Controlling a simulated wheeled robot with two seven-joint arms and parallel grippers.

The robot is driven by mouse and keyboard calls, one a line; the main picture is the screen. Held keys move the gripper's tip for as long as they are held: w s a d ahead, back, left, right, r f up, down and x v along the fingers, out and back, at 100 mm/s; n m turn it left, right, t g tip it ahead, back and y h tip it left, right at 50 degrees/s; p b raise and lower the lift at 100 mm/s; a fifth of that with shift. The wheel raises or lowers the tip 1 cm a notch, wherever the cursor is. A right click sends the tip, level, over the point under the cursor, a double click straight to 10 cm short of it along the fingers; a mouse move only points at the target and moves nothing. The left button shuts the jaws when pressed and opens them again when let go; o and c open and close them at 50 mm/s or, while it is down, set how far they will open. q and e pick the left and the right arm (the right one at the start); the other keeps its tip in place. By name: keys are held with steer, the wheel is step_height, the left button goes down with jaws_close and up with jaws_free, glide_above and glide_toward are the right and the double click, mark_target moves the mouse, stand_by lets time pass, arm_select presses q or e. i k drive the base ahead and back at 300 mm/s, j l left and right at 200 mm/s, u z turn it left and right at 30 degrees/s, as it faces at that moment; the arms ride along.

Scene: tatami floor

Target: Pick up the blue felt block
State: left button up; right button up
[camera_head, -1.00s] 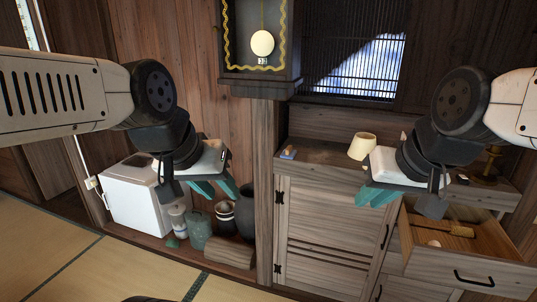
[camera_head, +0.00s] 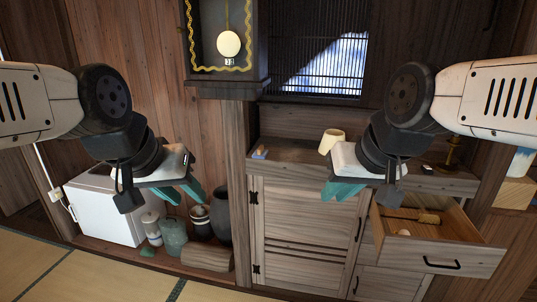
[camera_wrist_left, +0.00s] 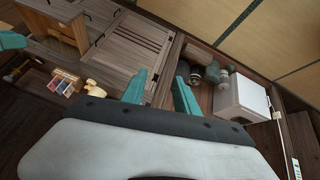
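A small block (camera_head: 259,152), blue with a tan part, lies on the left end of the wooden cabinet top (camera_head: 290,153). It is small and its felt texture cannot be made out. My left gripper (camera_head: 181,192) has teal fingers, held in the air left of the cabinet. Its fingers stand apart and empty in the left wrist view (camera_wrist_left: 160,92). My right gripper (camera_head: 343,190) is in front of the cabinet, right of the block, with its teal fingers apart and nothing seen between them. Both grippers are clear of the block.
A cream cup-like object (camera_head: 331,141) stands on the cabinet top, right of the block. An open drawer (camera_head: 435,245) juts out at right. A clock (camera_head: 228,45) hangs above left. A white box (camera_head: 105,212) and several pots (camera_head: 173,237) stand low at left. Tatami (camera_head: 40,265) is clear.

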mark_target(260, 153)
steer(key=i+l+u, duration=0.2)
steer(key=i+l, duration=1.05)
